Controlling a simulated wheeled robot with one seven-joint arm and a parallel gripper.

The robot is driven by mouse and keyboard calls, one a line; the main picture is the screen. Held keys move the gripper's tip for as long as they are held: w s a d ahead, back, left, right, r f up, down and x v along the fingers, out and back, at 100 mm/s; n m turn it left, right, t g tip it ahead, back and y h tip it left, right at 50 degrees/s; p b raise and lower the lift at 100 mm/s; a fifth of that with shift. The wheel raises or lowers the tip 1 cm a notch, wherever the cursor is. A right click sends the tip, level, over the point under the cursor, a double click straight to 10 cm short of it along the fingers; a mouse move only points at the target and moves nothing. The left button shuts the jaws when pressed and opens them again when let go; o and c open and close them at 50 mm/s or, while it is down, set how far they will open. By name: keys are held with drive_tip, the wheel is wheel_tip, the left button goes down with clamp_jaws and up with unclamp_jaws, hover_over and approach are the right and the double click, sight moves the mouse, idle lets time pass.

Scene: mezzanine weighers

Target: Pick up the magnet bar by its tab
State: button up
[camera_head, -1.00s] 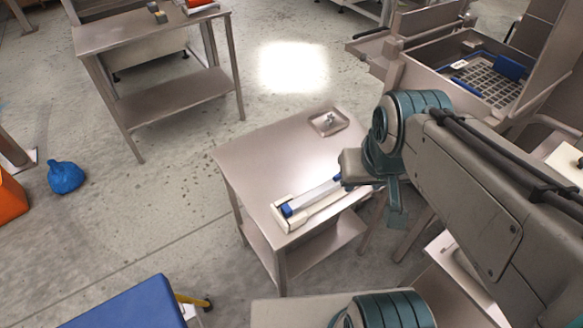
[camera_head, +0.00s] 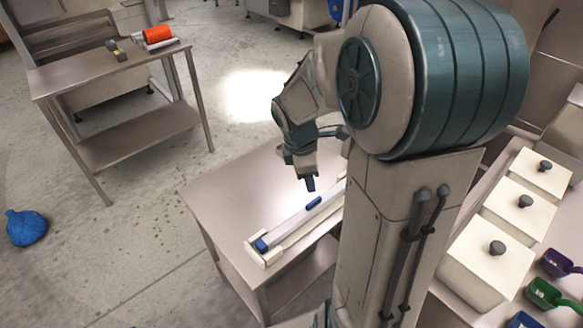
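The magnet bar (camera_head: 291,224) is a long pale bar lying in a cream holder (camera_head: 272,259) on a small steel table (camera_head: 222,197). One end of the bar is a blue block (camera_head: 262,245) at the near left. A small blue tab (camera_head: 314,203) stands up from the bar farther along. My arm hides the bar's far right part. My gripper (camera_head: 309,186) points down just above the tab, with a small gap in the picture. I cannot make out the space between its fingers, and I see nothing held in it.
A steel bench (camera_head: 105,75) with an orange roll (camera_head: 158,35) stands at the back left. Cream lidded bins (camera_head: 490,262) and coloured scoops (camera_head: 545,293) are at the right, beyond my arm. A blue bag (camera_head: 26,228) lies on the floor. The table's left part is bare.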

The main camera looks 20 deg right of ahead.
sight(314, 201)
drive_tip(key=w+d+f+n, duration=0.1)
drive_tip(key=f+n, duration=0.1)
drive_tip(key=f, duration=0.3)
drive_tip(key=w+d+f+n, duration=0.2)
drive_tip(key=f, duration=0.4)
drive_tip(key=w+d+f+n+y, duration=0.1)
drive_tip(key=w+d+f+n, duration=0.1)
drive_tip(key=f, duration=0.3)
drive_tip(key=shift+w+f+n+g+b, duration=0.1)
drive_tip(key=shift+f+n+g+b, duration=0.2)
drive_tip(key=shift+n, duration=0.3)
drive_tip(key=shift+w+d+f, duration=0.1)
drive_tip(key=shift+f, duration=2.6)
drive_tip(key=shift+r, duration=0.1)
clamp_jaws()
